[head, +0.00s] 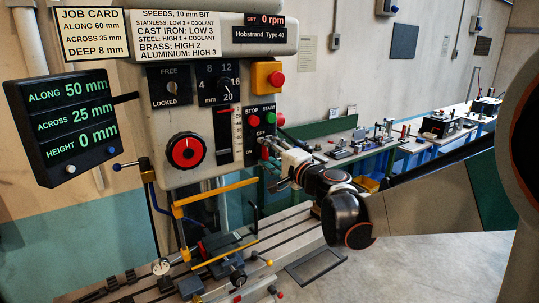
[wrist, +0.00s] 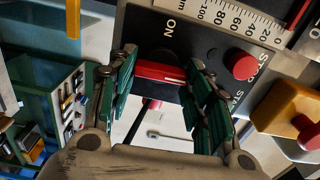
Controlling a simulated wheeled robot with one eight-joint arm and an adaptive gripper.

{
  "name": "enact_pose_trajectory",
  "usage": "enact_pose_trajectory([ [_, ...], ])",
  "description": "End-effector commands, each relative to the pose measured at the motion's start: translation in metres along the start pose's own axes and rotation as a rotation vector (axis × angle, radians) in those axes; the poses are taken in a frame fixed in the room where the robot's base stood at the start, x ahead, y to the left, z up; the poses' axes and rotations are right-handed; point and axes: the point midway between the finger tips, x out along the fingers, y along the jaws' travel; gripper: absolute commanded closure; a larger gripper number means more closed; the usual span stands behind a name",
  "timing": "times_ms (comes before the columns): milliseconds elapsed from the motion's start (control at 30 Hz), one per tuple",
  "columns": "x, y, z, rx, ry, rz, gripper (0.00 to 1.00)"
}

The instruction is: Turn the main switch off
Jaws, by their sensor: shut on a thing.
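The main switch shows in the wrist view as a red handle (wrist: 158,71) on the dark control panel, with the word ON printed near it. My gripper (wrist: 162,76) has its green-padded fingers on either side of the handle and is shut on it. In the head view my gripper (head: 268,146) reaches the panel from the right, beside the OFF and ON labels, and mostly hides the switch there. Which label the handle points to cannot be told.
The red stop button (wrist: 243,65) is close to my right finger in the wrist view. A yellow box with a red button (head: 267,76) sits above the panel. A readout screen (head: 72,128) hangs at left. The machine table with a vise (head: 222,246) lies below.

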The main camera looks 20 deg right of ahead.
Motion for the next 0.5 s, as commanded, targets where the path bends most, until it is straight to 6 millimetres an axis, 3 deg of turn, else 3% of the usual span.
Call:
enact_pose_trajectory([
  [500,-0.0003,0.0006,-0.0002,0.056,0.001,0.0,0.78],
])
